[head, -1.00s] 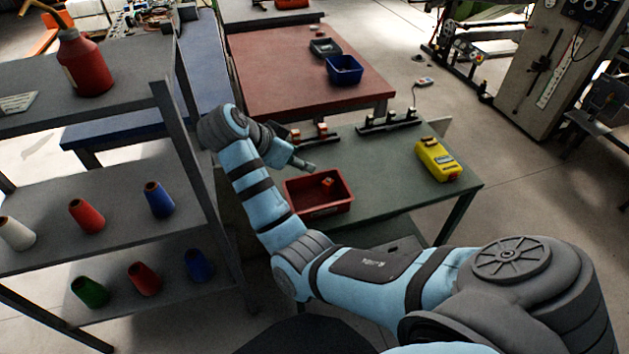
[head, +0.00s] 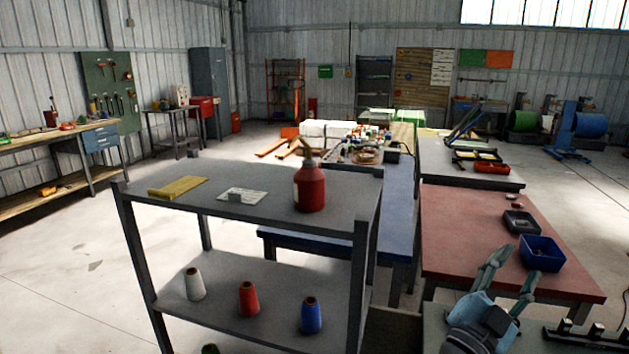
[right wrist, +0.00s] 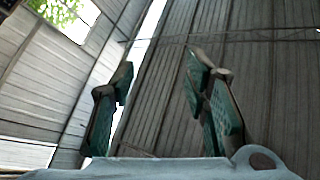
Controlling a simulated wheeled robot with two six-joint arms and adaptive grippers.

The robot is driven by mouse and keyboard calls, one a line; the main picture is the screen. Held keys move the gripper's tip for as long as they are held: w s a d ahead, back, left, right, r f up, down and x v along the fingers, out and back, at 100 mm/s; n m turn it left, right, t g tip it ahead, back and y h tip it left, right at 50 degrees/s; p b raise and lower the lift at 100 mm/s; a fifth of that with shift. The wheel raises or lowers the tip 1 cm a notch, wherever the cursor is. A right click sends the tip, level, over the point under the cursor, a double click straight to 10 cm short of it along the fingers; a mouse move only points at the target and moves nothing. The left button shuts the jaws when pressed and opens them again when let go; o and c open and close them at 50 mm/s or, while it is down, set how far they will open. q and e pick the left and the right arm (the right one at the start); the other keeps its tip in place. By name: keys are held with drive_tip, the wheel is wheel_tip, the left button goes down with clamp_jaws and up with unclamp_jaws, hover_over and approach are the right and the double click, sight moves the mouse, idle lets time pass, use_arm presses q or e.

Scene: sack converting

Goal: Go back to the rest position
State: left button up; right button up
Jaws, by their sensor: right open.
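My right gripper (head: 509,278) is at the lower right of the head view, raised in front of the red-topped table, with its two fingers apart and pointing up. In the right wrist view its fingers (right wrist: 160,95) stand apart with nothing between them, only the hall's wall and roof panels behind. My left gripper is not in view.
A grey shelf rack (head: 262,208) stands at centre left, with a red bottle (head: 309,188) on top and cones below. The red-topped table (head: 470,232) holds a blue bin (head: 542,253) and a dark tray (head: 520,222). Open floor (head: 70,260) lies left of the rack.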

drive_tip(key=a+n+t+y, duration=0.9)
drive_tip(key=n+t+y, duration=0.1)
drive_tip(key=n, duration=0.1)
drive_tip(key=s+a+f+n+g+y, duration=0.4)
drive_tip(key=a+f+n+g+y, duration=0.2)
drive_tip(key=a+f+n+y, duration=0.65)
drive_tip(key=s+d+f+m+g+h, duration=0.1)
drive_tip(key=s+d+f+g, duration=0.1)
drive_tip(key=s+f+g, duration=0.55)
drive_tip(key=s+d+f+m+g, duration=0.2)
drive_tip(key=s+f, duration=0.2)
drive_tip(key=f, duration=0.6)
drive_tip(key=s+d+f+m+g+h, duration=0.4)
drive_tip(key=s+d, duration=0.3)
drive_tip(key=s, duration=0.4)
drive_tip(key=s+d+f+g, duration=0.1)
drive_tip(key=s+f, duration=0.1)
drive_tip(key=f, duration=0.9)
drive_tip(key=s+d+f+g, duration=0.1)
drive_tip(key=f, duration=0.9)
drive_tip(key=s+f+g, duration=0.1)
drive_tip(key=s+f, duration=1.1)
drive_tip(key=s, duration=0.2)
drive_tip(key=shift+d+f+n, duration=0.25)
drive_tip(key=shift+n, duration=0.1)
